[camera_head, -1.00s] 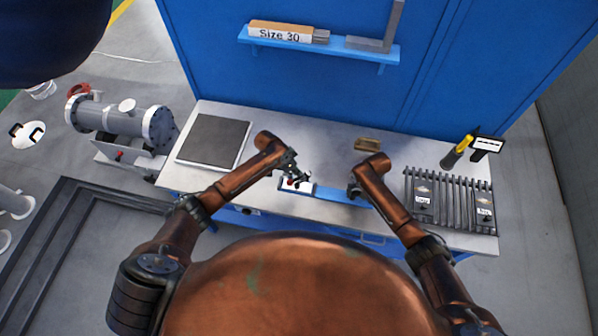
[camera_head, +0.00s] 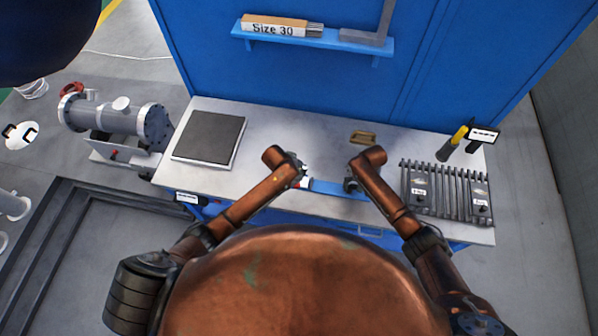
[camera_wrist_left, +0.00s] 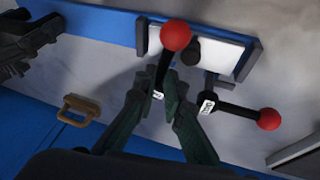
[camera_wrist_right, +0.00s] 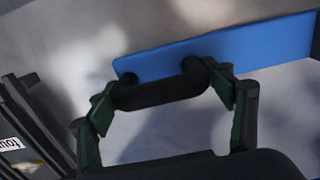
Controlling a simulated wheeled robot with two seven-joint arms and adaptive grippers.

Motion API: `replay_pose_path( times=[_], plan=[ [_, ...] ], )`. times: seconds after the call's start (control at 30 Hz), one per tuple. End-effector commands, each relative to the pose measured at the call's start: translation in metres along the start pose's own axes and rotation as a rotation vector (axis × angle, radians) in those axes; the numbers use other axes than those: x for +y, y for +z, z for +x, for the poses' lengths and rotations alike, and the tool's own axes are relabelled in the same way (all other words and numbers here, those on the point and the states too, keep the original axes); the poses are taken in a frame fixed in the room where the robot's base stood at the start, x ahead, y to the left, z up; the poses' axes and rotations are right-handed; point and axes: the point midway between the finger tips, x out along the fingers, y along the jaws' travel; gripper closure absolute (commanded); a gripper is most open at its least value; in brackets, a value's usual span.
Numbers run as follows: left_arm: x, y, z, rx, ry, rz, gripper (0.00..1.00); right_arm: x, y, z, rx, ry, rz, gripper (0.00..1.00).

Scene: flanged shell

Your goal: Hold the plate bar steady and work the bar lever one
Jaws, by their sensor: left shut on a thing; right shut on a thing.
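The blue plate (camera_wrist_right: 265,45) lies on the workbench, and its black bar (camera_wrist_right: 165,92) crosses the right wrist view. My right gripper (camera_wrist_right: 168,90) is shut on that bar, one finger at each end. At the plate's other end a white block (camera_wrist_left: 215,50) carries two black levers with red balls. My left gripper (camera_wrist_left: 170,82) is shut on the lever (camera_wrist_left: 164,70) whose red ball (camera_wrist_left: 175,35) stands up past the fingertips. The second lever (camera_wrist_left: 240,110) sticks out to the right, free. Their small tags are too blurred to read surely. In the head view the grippers largely hide both grips.
A dark square pad (camera_head: 209,138) lies on the bench's left. A brass-coloured handle (camera_head: 363,137) lies behind my right gripper. A ribbed rack (camera_head: 445,188) and a yellow-black tool (camera_head: 452,145) stand at the right. A blue shelf (camera_head: 310,38) hangs above.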

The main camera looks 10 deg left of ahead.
Motion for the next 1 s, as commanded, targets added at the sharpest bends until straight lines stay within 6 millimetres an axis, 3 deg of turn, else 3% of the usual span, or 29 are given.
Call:
replay_pose_path(
  times=[0.47,0.5,0.73,1.0],
  plan=[
    [0.0032,0.0012,0.0011,0.002,0.000,-0.013,1.00,-0.0035,-0.0004,-0.0011,0.001,-0.003,-0.009,0.83],
    [0.0032,0.0012,0.0011,0.002,0.000,-0.013,0.89,-0.0035,-0.0004,-0.0011,0.001,-0.003,-0.009,0.83],
    [0.0014,0.0008,0.0004,0.003,-0.002,-0.014,0.73,-0.0040,-0.0004,-0.0009,0.001,-0.003,-0.009,0.83],
    [0.0002,0.0004,-0.0005,0.003,-0.004,-0.014,0.73,-0.0037,0.0000,-0.0006,0.000,-0.003,-0.008,0.83]
  ],
)
